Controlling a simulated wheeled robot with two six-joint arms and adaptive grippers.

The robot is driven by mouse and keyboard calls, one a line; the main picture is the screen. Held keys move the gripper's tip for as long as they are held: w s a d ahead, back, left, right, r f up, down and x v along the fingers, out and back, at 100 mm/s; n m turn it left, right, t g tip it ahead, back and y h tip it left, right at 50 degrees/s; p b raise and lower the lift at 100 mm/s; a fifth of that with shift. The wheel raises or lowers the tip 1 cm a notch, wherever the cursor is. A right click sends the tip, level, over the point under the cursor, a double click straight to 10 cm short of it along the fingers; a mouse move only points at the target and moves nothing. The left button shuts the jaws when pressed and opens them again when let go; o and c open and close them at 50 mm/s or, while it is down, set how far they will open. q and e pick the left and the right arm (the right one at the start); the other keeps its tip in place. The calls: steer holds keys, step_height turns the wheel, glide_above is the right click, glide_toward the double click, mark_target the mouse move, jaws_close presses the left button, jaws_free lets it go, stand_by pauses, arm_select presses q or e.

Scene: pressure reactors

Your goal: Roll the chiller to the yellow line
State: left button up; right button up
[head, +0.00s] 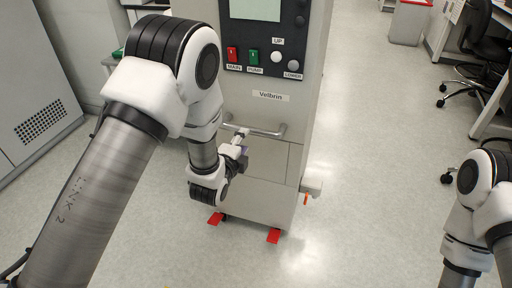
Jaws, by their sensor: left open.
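A tall grey cabinet labelled "Velbrin" (268,97), which looks like the chiller, stands upright in the middle with its front facing me. It has a screen, red and green switches and a horizontal bar handle (265,131) on the front. Two red pedals (216,218) (273,236) stick out at its foot. My left gripper (240,147) is open at the left end of the handle, partly hidden by my wrist; I cannot tell whether it touches the bar. My right arm shows at the right edge, its gripper out of view. No yellow line is in view.
A small outlet with an orange lever (306,198) juts from the cabinet's lower right side. A grey cabinet (35,95) stands at the left. Black office chairs (482,60) and desks are at the right. The pale floor (375,150) between is clear.

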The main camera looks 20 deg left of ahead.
mark_target(273, 119)
arm_select(q)
steer(key=x, duration=0.7)
steer(key=shift+w+r+b, duration=0.15)
steer(key=shift+w+b, duration=0.05)
steer(key=shift+b, duration=0.15)
jaws_close()
